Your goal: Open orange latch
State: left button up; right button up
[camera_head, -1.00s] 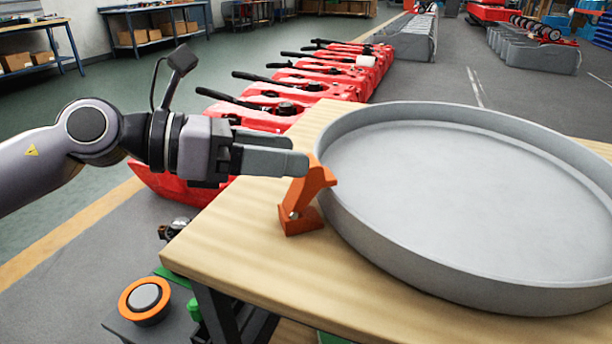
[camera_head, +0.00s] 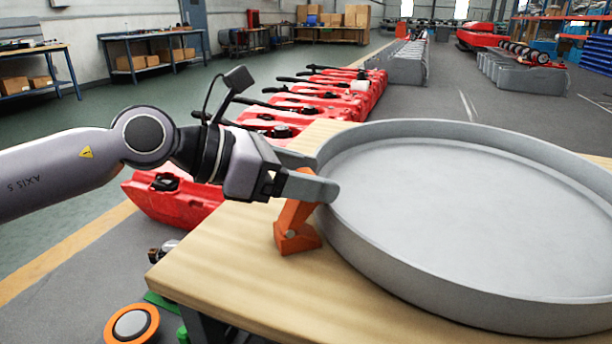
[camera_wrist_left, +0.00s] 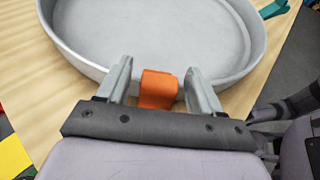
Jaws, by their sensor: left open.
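The orange latch (camera_head: 295,228) stands on the wooden table against the near left wall of the round grey tray (camera_head: 352,247). Its upper end is partly hidden behind my left gripper (camera_head: 322,176) in the head view. In the left wrist view the latch (camera_wrist_left: 158,90) lies between the two spread fingers of my left gripper (camera_wrist_left: 158,80), with a gap visible on each side. The fingers reach the rim of the tray (camera_wrist_left: 75,57). My right gripper is not in view.
The wooden table (camera_head: 230,262) has bare space in front of the latch. A row of red scrubber tanks (camera_head: 175,200) stands on the floor behind it. A teal-green piece (camera_wrist_left: 273,9) shows at the tray's far right in the left wrist view.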

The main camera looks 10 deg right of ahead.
aim_at(280, 225)
pick_arm(q)
grip_shut()
jog(key=shift+a+f+h+b, duration=0.2)
jog(key=shift+h+b, duration=0.1)
jog(key=shift+b, duration=0.35)
jog(key=shift+a+h+b, duration=0.35)
jog(key=shift+h+b, duration=0.15)
jog(key=shift+b, duration=0.5)
jog(key=shift+a+f+h+b, duration=0.1)
jog(key=shift+a+h+b, duration=0.25)
jog(key=shift+b, duration=0.35)
jog(key=shift+s+a+h+b, duration=0.1)
jog(key=shift+a+h+b, duration=0.25)
jog(key=shift+h+b, duration=0.65)
jog(key=shift+a+r+t+h+b, duration=0.3)
jog(key=shift+a+h+b, duration=0.3)
jog(key=shift+b, duration=0.5)
jog(key=shift+s+a+r+h, duration=0.1)
jog(key=shift+a+h, duration=0.35)
jog(key=shift+h, duration=0.2)
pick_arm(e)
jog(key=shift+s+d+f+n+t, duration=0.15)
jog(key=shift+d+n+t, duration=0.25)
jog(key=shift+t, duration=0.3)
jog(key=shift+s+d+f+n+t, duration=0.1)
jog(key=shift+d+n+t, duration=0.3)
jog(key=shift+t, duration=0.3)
